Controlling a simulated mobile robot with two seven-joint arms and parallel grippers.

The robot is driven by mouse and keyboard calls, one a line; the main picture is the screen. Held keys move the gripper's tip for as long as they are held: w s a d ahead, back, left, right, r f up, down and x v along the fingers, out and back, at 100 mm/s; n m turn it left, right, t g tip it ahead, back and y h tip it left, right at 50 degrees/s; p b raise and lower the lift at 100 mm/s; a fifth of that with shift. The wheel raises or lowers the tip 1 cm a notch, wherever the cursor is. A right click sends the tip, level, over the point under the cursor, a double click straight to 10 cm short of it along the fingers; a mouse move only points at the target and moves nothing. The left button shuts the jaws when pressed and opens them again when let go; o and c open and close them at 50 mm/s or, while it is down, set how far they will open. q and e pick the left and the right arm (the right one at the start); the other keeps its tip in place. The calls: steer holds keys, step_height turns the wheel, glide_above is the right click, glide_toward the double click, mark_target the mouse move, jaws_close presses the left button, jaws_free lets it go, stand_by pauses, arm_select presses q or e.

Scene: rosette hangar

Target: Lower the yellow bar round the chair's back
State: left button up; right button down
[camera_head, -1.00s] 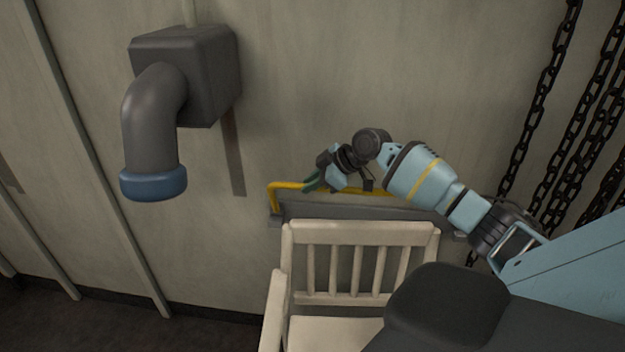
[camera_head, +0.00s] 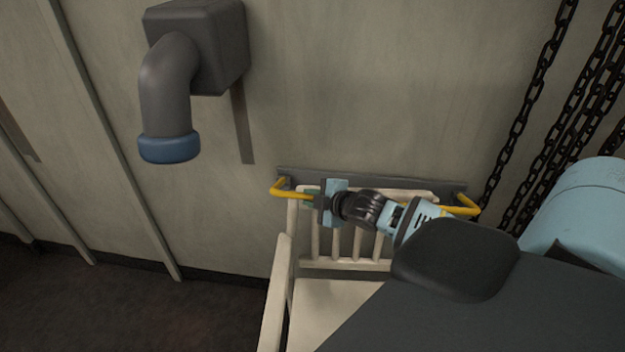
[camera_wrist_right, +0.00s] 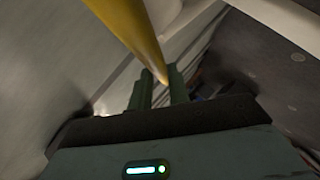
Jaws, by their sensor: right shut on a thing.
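The yellow bar (camera_head: 288,194) is U-shaped, with its ends at a grey wall rail (camera_head: 350,179). It juts out from the wall and passes in front of the top of the white chair's back (camera_head: 304,240). Its middle is hidden behind my right arm, and I cannot tell whether it touches the chair. My right gripper (camera_head: 309,199) is shut on the bar left of its middle. In the right wrist view the bar (camera_wrist_right: 128,30) runs down to the fingers of my right gripper (camera_wrist_right: 160,88). My left gripper is not in view.
A grey pipe with a blue end (camera_head: 169,148) sticks out of the wall at the upper left. Dark chains (camera_head: 540,85) hang at the right. The chair's seat (camera_head: 325,305) is bare where it shows. The floor at the lower left is clear.

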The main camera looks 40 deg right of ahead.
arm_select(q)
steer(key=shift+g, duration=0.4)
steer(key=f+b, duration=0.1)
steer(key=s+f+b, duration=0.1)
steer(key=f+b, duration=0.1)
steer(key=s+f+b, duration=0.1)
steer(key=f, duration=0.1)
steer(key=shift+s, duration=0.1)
arm_select(e)
step_height(320, 180, down, 8)
steer(key=s+a+n+t+h, duration=0.1)
steer(key=n+t, duration=0.1)
steer(key=shift+s+a+f+t, duration=0.2)
steer(key=shift+a+t, duration=0.1)
steer(key=shift+a, duration=0.05)
steer(key=shift+f, duration=0.15)
steer(key=c, duration=1.3)
jaws_free()
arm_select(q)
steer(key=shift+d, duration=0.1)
arm_select(e)
steer(key=shift+w, duration=0.1)
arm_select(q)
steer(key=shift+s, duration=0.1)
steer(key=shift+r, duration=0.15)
arm_select(e)
steer(key=shift+v, duration=4)
